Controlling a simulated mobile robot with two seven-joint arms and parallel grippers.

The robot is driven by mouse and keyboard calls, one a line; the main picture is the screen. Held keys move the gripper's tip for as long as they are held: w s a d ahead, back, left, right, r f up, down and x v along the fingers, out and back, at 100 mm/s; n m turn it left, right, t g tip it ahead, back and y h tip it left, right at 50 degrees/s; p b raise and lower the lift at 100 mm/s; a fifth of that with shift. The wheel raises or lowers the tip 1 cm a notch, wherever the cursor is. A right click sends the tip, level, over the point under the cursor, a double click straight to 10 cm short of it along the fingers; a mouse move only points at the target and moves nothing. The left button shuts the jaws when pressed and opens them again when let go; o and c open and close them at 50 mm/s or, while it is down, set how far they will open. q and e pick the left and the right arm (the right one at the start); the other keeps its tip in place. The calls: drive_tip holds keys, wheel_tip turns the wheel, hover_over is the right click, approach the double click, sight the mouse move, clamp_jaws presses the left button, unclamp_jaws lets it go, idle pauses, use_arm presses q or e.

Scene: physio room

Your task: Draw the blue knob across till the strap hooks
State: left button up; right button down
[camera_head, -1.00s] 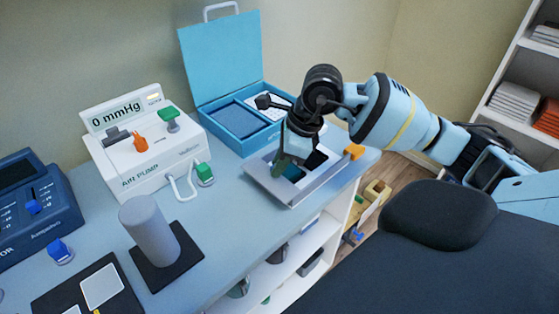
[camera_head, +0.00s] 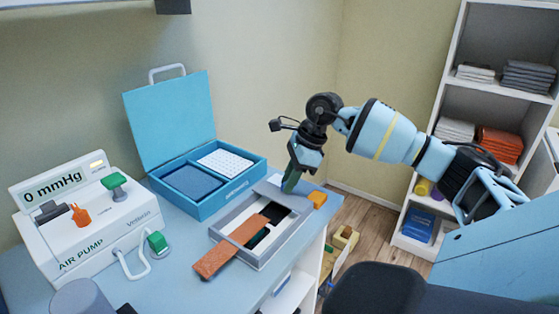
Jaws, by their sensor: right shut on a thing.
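A grey frame (camera_head: 218,229) with dark and white recesses lies on the blue worktop. A brown-orange strap (camera_head: 228,250) lies slantwise over its near-left part, with its loose end past the frame's near edge. My right gripper (camera_head: 291,184) reaches down from the right to the frame's far end, beside an orange block (camera_head: 317,199). It is shut, with dark green fingers low against the frame. What it holds is hidden behind the fingers, and no blue knob shows clearly. I cannot tell whether the strap is hooked. My left gripper is out of view.
An open blue case (camera_head: 258,172) stands behind the frame, close to my right gripper. A white air pump (camera_head: 95,245) with green and orange knobs is at left. A grey cylinder (camera_head: 80,298) is cut off at the lower left. Shelves stand at right.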

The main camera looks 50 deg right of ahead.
drive_tip(key=shift+d+r, duration=0.1)
drive_tip(key=shift+d, duration=0.1)
drive_tip(key=c, duration=1.3)
unclamp_jaws()
drive_tip(key=shift+d, duration=0.1)
drive_tip(key=shift+v, duration=3.85)
